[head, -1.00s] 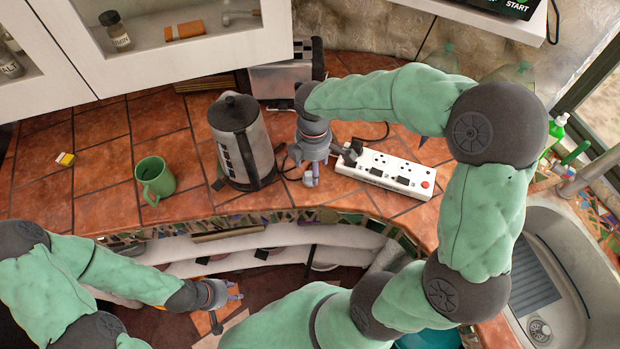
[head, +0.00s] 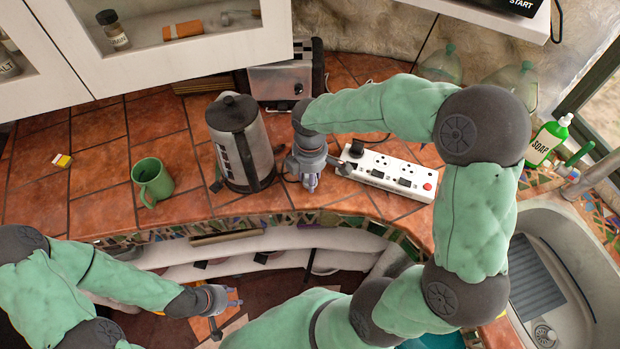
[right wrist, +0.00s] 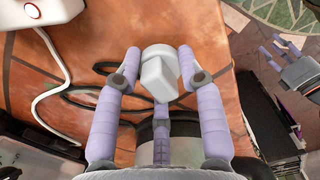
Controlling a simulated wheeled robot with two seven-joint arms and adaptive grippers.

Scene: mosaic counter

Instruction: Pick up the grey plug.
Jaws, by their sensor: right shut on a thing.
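The grey plug (right wrist: 160,75) is between the fingers of my right gripper (right wrist: 160,62) in the right wrist view, pale and blocky. The gripper is shut on it, with fingers on both sides and one below. In the head view my right gripper (head: 314,178) is over the counter's front part, between the kettle and the white power strip (head: 398,174).
A black plug (head: 356,150) sits at the strip's left end. A steel kettle (head: 243,145) stands just left of my right gripper, with a green mug (head: 152,180) further left. A toaster (head: 281,80) is behind. Dark cord (right wrist: 85,95) lies on the tiles.

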